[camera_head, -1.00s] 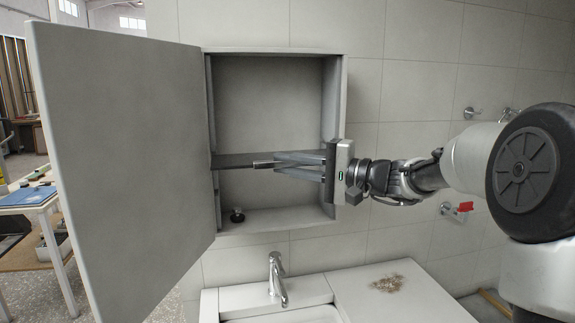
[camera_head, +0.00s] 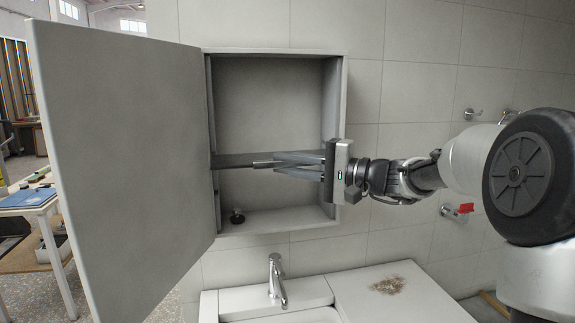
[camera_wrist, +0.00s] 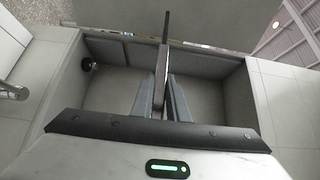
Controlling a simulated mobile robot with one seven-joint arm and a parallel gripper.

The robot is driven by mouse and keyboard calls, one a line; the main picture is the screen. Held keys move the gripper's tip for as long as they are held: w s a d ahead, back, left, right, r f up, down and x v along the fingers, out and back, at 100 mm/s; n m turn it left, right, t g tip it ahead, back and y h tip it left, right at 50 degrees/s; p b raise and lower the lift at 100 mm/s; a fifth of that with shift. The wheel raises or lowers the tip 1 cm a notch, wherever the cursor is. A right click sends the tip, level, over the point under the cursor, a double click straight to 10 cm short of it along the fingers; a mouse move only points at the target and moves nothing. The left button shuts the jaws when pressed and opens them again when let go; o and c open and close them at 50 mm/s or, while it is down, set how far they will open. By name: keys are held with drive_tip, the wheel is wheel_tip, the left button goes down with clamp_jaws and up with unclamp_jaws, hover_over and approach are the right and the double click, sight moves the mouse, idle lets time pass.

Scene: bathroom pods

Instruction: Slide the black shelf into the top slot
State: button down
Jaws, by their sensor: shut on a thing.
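The black shelf (camera_head: 232,160) lies about level inside the open wall cabinet (camera_head: 342,100), around the middle of its height. My gripper (camera_head: 268,163) reaches in from the right and is shut on the shelf's front edge. In the wrist view the shelf (camera_wrist: 161,65) shows nearly edge-on between the fingers (camera_wrist: 160,90). The cabinet's upper space is empty. My gripper hides the right part of the shelf, and I cannot tell whether its ends rest in a slot.
The cabinet door (camera_head: 120,150) stands wide open on the left. A small black round object (camera_head: 237,216) sits on the cabinet floor. Below are a faucet (camera_head: 276,280) and a counter (camera_head: 400,295) with a brownish patch (camera_head: 387,284). A red-handled valve (camera_head: 458,210) is on the right wall.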

drive_tip(key=shift+w+a+r+p, duration=0.1)
drive_tip(key=shift+w+a+p, duration=0.15)
drive_tip(key=shift+w, duration=0.75)
drive_tip(key=shift+w+a+f+p, duration=0.1)
drive_tip(key=shift+w+a+p, duration=0.15)
drive_tip(key=shift+w, duration=0.8)
drive_tip(key=shift+w+a+r+p, duration=0.15)
drive_tip(key=shift+w+p, duration=0.15)
drive_tip(key=shift+w, duration=0.7)
drive_tip(key=shift+w+a+p, duration=0.2)
drive_tip(key=shift+w+p, duration=0.25)
drive_tip(key=shift+w, duration=0.4)
drive_tip(key=shift+w+a+p, duration=0.15)
drive_tip(key=shift+w+p, duration=0.25)
drive_tip(key=shift+w, duration=0.5)
drive_tip(key=shift+w+a+p, duration=0.2)
drive_tip(key=shift+w+p, duration=0.25)
drive_tip(key=shift+w, duration=0.4)
drive_tip(key=c, duration=1.6)
unclamp_jaws()
drive_tip(key=shift+c, duration=0.2)
drive_tip(key=b+v, duration=0.2)
drive_tip(key=v, duration=1.5)
drive_tip(key=shift+s+d+b, duration=0.15)
drive_tip(key=shift+d+b, duration=0.05)
drive_tip(key=shift+b, duration=0.15)
